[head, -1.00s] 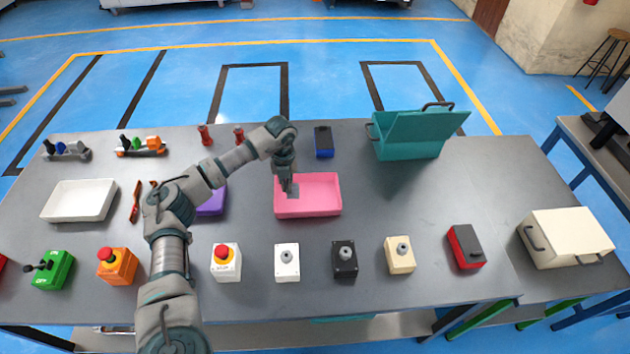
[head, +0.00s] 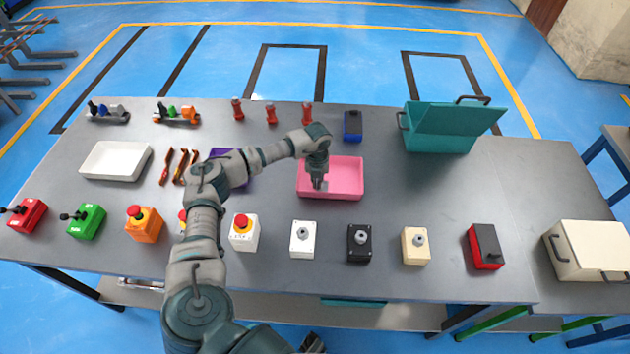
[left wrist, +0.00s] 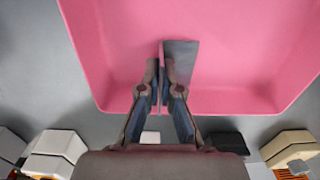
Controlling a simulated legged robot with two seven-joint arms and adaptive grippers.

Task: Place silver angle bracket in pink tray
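The pink tray (head: 347,177) lies on the grey table near its middle, and its floor fills much of the left wrist view (left wrist: 240,60). My left gripper (head: 319,184) points down over the tray, left of its middle. In the left wrist view, its fingers (left wrist: 160,92) are close together on the silver angle bracket (left wrist: 182,62), a grey plate with a thin edge-on flange. The bracket is inside the tray's outline; whether it touches the floor cannot be told. In the head view the bracket is small and partly hidden by the fingers.
A purple tray (head: 238,180) is partly behind my left arm. A white tray (head: 115,160) lies at the left, and an open teal box (head: 440,138) stands back right. Several control boxes line the front edge, including a black one (head: 360,243). Table right of the pink tray is clear.

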